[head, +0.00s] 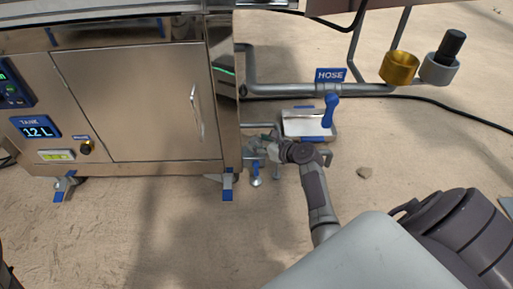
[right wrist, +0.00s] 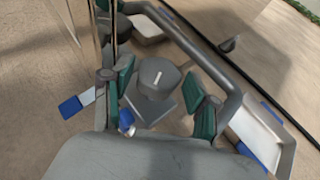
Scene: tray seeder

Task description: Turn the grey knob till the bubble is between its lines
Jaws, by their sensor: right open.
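The grey knob (right wrist: 157,75), with a short white mark on its top, sits between the two green-padded fingers of my right gripper (right wrist: 165,96) in the right wrist view. The fingers are spread, with visible gaps to the knob on both sides. In the head view my right gripper (head: 262,144) is low beside the right side of the steel machine, and the knob there is hard to make out behind it. The yellow-green bubble vial (head: 57,155) is on the machine's front at lower left; its bubble and lines are too small to read. My left gripper is not in view.
The steel cabinet (head: 140,100) stands close left of my right gripper. A grey pipe (head: 300,91) with a HOSE sign (head: 330,75) and blue handle (head: 328,112) runs behind. A metal tray (head: 306,124) lies beyond the gripper. Sandy floor to the right is mostly clear.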

